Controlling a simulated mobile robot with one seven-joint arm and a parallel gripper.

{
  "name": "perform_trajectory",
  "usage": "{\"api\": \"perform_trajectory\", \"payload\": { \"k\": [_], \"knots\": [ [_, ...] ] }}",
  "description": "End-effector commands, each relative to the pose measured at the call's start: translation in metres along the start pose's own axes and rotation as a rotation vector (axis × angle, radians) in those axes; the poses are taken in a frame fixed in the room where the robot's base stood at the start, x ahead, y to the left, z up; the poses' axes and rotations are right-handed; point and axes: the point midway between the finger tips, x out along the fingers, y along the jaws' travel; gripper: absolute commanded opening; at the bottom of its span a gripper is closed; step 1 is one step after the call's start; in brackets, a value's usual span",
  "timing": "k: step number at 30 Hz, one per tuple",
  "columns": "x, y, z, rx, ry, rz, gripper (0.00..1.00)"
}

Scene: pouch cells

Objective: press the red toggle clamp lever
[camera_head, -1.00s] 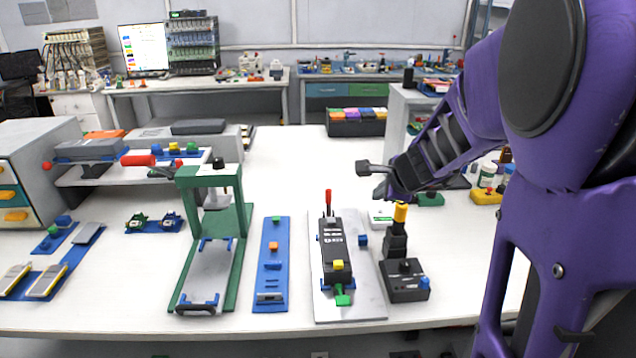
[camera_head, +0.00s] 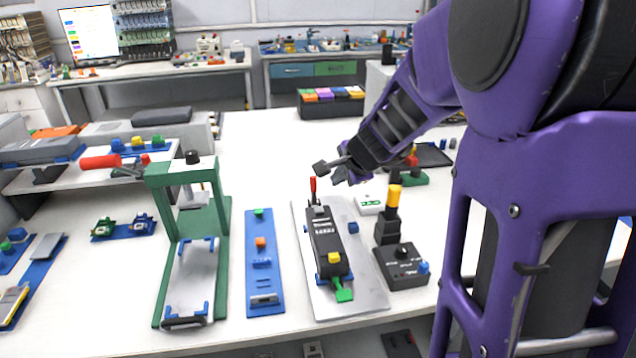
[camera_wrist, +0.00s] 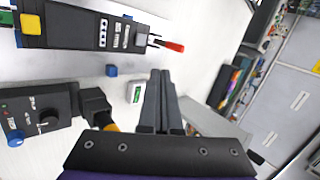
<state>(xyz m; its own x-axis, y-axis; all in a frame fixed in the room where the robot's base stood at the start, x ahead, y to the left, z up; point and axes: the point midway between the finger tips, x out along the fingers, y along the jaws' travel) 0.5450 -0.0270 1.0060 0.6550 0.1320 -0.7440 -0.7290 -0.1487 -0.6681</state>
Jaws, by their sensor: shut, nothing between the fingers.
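A green clamp frame (camera_head: 222,230) stands on the table left of centre. A red-handled lever (camera_head: 100,162) sticks out to the left from its top, roughly level. A second, smaller red lever (camera_head: 313,187) stands upright at the back end of a black device (camera_head: 323,240) on a grey plate. It also shows in the wrist view (camera_wrist: 172,46). My gripper (camera_head: 340,177) is shut and empty, above the table just right of the small red lever and well right of the clamp frame. Its closed fingers show in the wrist view (camera_wrist: 161,74).
A blue strip (camera_head: 264,285) lies between the frame and the grey plate (camera_head: 372,290). A black box with a yellow-topped post (camera_head: 394,197) stands right of the plate. The table behind the strip is clear.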

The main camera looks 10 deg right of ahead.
Motion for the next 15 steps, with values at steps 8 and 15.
{"api": "perform_trajectory", "payload": {
  "k": [8, 15],
  "knots": [
    [0.02, 0.003, 0.0, 0.002, -0.002, 0.003, 0.0],
    [0.071, 0.003, 0.0, 0.002, -0.002, 0.003, 0.0]
  ]
}}
